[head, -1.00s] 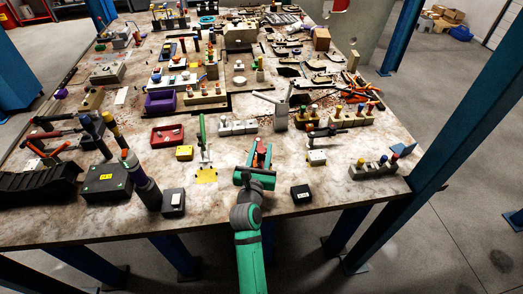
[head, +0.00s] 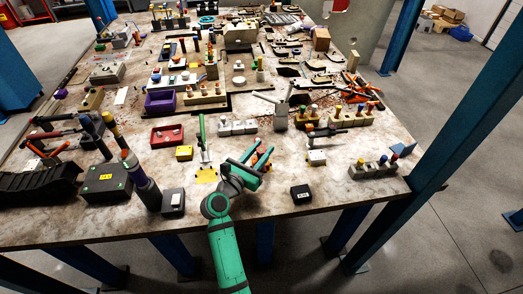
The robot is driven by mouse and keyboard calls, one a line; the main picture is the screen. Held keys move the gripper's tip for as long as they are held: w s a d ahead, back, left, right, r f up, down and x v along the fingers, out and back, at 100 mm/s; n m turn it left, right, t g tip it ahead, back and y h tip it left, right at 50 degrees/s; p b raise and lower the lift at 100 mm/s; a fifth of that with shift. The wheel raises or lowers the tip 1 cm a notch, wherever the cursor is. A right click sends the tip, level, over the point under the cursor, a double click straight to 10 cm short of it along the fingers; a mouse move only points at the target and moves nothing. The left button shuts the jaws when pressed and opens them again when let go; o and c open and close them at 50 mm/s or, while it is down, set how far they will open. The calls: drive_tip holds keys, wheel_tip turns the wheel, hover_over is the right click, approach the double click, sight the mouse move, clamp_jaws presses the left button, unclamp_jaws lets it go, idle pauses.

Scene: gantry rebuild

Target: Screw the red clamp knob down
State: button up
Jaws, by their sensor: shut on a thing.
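My gripper (head: 257,160) is over the front middle of the table, its teal fingers pointing away and to the right. The red clamp knob (head: 264,151) shows as a small red-orange part between and beside the fingers. My gripper is shut on it. The fingers cover most of the knob and what is under it, so I cannot tell how far down it sits.
A green-handled toggle clamp (head: 202,134) stands on a yellow-marked spot to the left. A black block (head: 301,194) lies to the right near the front edge. Grey blocks (head: 238,127) are behind.

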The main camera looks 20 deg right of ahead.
drive_tip(key=shift+f, duration=0.1)
drive_tip(key=o, duration=0.9)
drive_tip(key=v, duration=1.1)
drive_tip(key=shift+w, duration=0.1)
